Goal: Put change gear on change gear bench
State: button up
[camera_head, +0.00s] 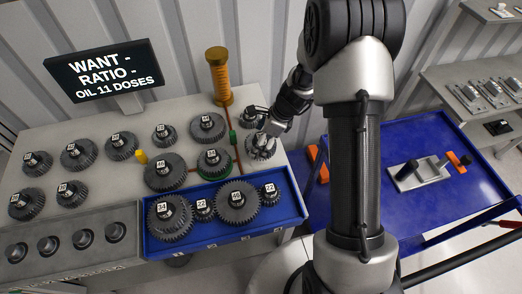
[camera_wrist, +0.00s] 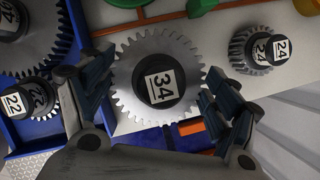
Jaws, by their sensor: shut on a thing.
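A silver change gear labelled 34 (camera_wrist: 160,88) sits between the fingers of my gripper (camera_wrist: 158,92) in the wrist view. The fingers are on both sides of its toothed rim and are shut on it. In the head view this gear (camera_head: 261,147) is below my gripper (camera_head: 268,130), over the right end of the grey bench (camera_head: 120,170). Whether it touches the bench top cannot be told. Several dark change gears with numbered hubs stand on the bench. A blue tray (camera_head: 299,214) at its front right holds more gears, including another labelled 34 (camera_head: 169,215).
A small gear labelled 24 (camera_wrist: 262,50) stands close to the right of the held gear. An amber column (camera_head: 218,75) and a green-marked gear (camera_head: 214,162) are nearby. A blue table (camera_head: 440,200) with a grey fixture (camera_head: 420,174) stands to the right. A sign (camera_head: 104,77) rises behind.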

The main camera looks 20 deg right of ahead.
jog(key=shift+f+b, duration=0.8)
jog(key=shift+f, duration=1.5)
jog(key=shift+f, duration=0.15)
jog(key=o, duration=1.6)
jog(key=shift+o, duration=0.2)
